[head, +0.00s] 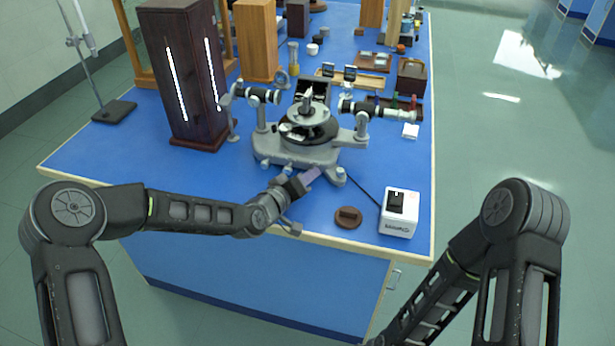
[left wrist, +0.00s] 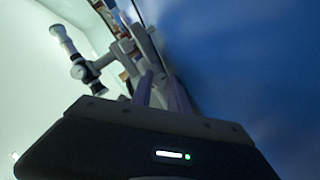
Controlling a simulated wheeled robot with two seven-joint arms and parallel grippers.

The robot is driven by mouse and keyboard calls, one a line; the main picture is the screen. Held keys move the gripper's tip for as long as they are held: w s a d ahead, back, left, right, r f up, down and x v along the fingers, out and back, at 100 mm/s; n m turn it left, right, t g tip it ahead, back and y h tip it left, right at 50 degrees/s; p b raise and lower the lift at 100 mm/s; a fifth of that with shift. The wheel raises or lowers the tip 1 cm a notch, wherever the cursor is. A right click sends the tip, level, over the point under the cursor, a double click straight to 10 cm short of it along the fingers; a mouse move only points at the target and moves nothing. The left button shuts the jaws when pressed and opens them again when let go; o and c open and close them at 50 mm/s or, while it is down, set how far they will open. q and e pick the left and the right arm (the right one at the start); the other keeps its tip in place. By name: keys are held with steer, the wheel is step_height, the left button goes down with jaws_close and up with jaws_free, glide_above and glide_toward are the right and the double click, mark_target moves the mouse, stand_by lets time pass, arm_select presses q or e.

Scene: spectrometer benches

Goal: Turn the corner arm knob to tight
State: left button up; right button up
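The grey spectrometer (head: 318,153) stands on the blue bench top, with a round dark central table and a tube on each side. I cannot tell which is the corner arm knob. My left gripper (head: 314,174) reaches in low at the spectrometer's front edge, close to the base. In the left wrist view its two fingers (left wrist: 160,92) stand apart, with grey spectrometer parts (left wrist: 142,42) beyond. No held thing shows between them. My right gripper is out of view.
A dark wooden lamp housing (head: 184,75) stands left of the spectrometer. A white box (head: 399,214) and a brown disc (head: 348,217) lie at the bench's front right. Other instruments crowd the back. The front left bench top is clear.

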arm_select(q)
jaws_close()
stand_by(0.4)
steer(key=m, duration=0.1)
steer(key=m+y+b, duration=0.1)
steer(key=shift+d+r+m, duration=0.1)
steer(key=shift+d+m, duration=0.15)
steer(key=shift+m, duration=0.15)
steer(key=shift+m+y, duration=0.9)
steer(key=shift+y, duration=0.1)
steer(key=shift+s+d+r+m+t+y+p, duration=0.15)
steer(key=shift+m+t+y+p, duration=0.25)
steer(key=shift+m, duration=0.5)
steer(key=m+y+p, duration=0.1)
steer(key=m+y, duration=0.1)
steer(key=m, duration=0.1)
steer(key=shift+d, duration=0.1)
steer(key=m+y, duration=0.1)
steer(key=m+t+y+p, duration=0.1)
steer(key=m, duration=0.1)
steer(key=shift+f, duration=0.25)
